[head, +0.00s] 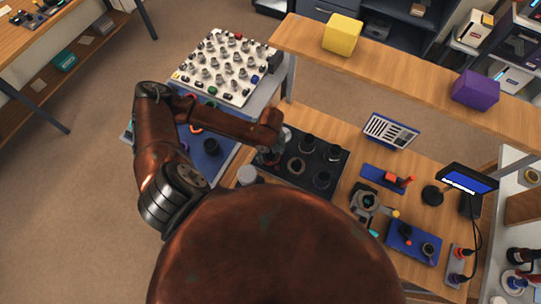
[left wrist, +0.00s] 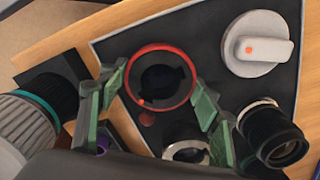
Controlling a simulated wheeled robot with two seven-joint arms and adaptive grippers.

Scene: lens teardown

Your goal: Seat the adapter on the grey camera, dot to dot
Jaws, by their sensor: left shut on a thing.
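The adapter (left wrist: 128,87) is a red-rimmed ring with a dark inside and an orange dot at its lower left in the left wrist view. My left gripper (left wrist: 160,92) is shut on it, with green fingers at both sides of the rim. In the head view my left gripper (head: 268,157) is over the left part of the black mat (head: 277,177), and the adapter is hard to make out there. The grey camera (head: 363,199) lies on the table right of the mat, apart from the gripper. Its dot is too small to tell. My right gripper is not in view.
Several lenses and rings stand on the mat, among them a black lens (left wrist: 270,130) and a silver-rimmed piece (left wrist: 187,145). A pale lens with a teal ring (left wrist: 30,118) is at left. A blue tray (head: 413,243) and small display (head: 467,180) are right of the camera.

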